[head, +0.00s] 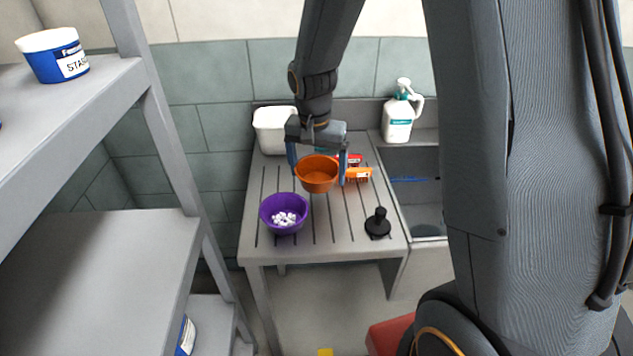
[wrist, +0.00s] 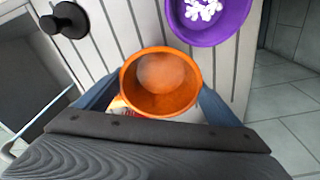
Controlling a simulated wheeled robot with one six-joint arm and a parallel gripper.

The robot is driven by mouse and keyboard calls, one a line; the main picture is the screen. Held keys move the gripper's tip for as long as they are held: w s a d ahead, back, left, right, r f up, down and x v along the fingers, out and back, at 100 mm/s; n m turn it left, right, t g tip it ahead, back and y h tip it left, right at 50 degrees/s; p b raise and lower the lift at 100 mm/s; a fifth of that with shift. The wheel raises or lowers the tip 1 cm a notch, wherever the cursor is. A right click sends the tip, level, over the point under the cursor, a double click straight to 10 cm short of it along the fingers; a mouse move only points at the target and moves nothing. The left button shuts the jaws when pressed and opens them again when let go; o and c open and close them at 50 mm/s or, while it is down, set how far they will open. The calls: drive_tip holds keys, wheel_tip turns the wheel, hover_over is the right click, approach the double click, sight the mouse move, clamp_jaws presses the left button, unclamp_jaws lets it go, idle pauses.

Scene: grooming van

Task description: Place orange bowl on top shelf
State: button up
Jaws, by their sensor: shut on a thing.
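The orange bowl (head: 317,175) is between the fingers of my gripper (head: 318,170), which is shut on it above the slatted table. It looks upright. In the wrist view the orange bowl (wrist: 160,83) shows its open top, with a rounded, orange-tinted shape inside that I cannot identify for sure. A finger of my gripper (wrist: 160,95) lies on each side of it. The shelf unit stands at the left in the head view. Its top visible shelf (head: 75,105) holds a blue and white tub (head: 53,55).
A purple bowl (head: 284,213) with white pieces and a black stopper-like thing (head: 378,223) stand on the slatted table (head: 330,235). A white container (head: 275,130) and a pump bottle (head: 398,115) are behind. The middle shelf (head: 110,265) looks mostly bare. A shelf post (head: 170,140) stands between.

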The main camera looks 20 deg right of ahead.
sight(318, 176)
drive_tip(key=shift+f+p, duration=0.55)
drive_tip(key=shift+f, duration=1.75)
drive_tip(key=shift+f, duration=0.15)
drive_tip(key=o, duration=1)
